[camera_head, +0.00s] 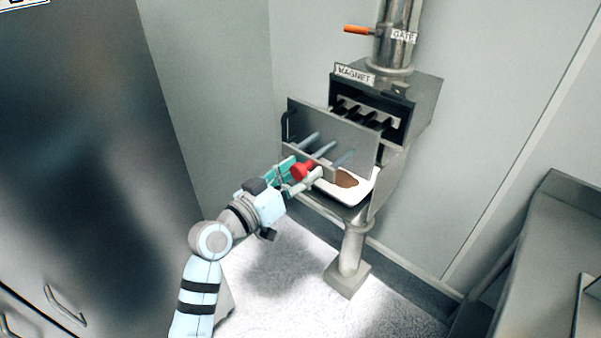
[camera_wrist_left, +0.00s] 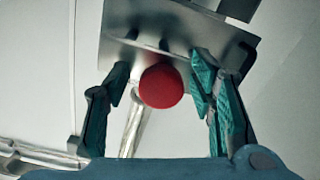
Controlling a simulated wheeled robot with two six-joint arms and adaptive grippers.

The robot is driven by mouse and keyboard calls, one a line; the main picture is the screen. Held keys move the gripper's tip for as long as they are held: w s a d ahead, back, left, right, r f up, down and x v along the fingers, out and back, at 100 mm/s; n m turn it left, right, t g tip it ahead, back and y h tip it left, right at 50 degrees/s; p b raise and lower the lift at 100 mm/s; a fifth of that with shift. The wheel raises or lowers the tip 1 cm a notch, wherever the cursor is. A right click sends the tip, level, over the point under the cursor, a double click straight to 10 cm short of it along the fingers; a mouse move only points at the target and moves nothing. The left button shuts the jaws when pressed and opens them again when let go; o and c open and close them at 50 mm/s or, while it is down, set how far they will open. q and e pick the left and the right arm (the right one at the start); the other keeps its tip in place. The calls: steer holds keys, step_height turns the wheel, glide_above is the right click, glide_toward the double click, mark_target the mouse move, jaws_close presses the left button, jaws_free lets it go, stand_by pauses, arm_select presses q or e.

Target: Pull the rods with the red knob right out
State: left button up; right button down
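The red knob (camera_head: 302,170) sits in front of the metal front plate (camera_head: 335,131) of the magnet housing. Several grey rods show around the plate, and dark rods show inside the housing behind it. My left gripper (camera_head: 296,173) is at the red knob. In the left wrist view the red knob (camera_wrist_left: 161,86) lies between my two open fingers, with a gap at the left finger and a very small one at the right. The rod behind the knob is mostly hidden. My right gripper is not in view.
A white tray (camera_head: 376,187) with brown powder lies below the plate. The housing (camera_head: 428,97) stands on a metal post (camera_head: 352,247). An orange gate handle (camera_head: 357,30) is above. A dark metal cabinet (camera_head: 90,130) is at left, a steel table (camera_head: 550,215) at right.

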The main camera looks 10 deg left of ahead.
arm_select(q)
steer(key=v, duration=1.2)
